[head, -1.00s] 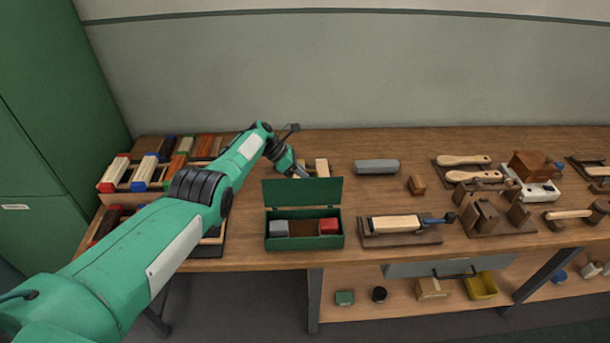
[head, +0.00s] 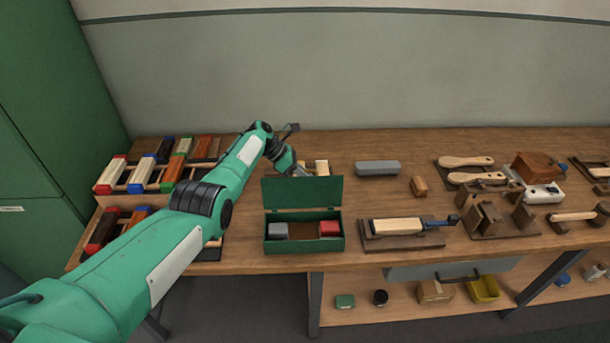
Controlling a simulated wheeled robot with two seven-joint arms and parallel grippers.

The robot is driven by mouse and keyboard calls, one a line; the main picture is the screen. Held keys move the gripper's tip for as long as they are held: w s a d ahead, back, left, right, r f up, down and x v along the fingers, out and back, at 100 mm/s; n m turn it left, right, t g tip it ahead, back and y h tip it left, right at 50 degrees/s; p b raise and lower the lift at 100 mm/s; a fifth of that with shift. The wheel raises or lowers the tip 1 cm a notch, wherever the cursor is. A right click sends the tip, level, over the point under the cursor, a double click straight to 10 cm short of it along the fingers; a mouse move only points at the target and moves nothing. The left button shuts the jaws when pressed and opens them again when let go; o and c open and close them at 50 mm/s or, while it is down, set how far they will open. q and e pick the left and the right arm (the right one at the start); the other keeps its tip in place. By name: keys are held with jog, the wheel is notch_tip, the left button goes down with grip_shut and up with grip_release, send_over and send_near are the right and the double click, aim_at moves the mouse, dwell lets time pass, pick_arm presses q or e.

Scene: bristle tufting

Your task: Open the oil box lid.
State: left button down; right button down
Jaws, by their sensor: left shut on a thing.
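The green oil box (head: 305,246) stands near the front edge of the workbench. Its green lid (head: 303,192) is open and stands up at the back of the box. A grey block (head: 278,230) and a red block (head: 329,229) lie inside, at the left and right ends. My left gripper (head: 302,172) reaches in from the left to the lid's top edge and is shut on the lid. Its fingertips are mostly hidden behind the lid. My right gripper is not in view.
Racks with coloured blocks (head: 145,174) stand to the left, under my left arm. A brush block on a dark board (head: 398,227) is close to the right of the box. A grey bar (head: 377,167) lies behind. Wooden tools fill the right side.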

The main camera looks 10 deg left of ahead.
pick_arm(q)
jog(key=shift+s+f, duration=0.1)
jog(key=shift+f, duration=0.1)
jog(key=c, duration=1.7)
grip_release()
jog(key=shift+c, duration=0.2)
jog(key=v, duration=1.4)
jog(key=shift+f, duration=0.1)
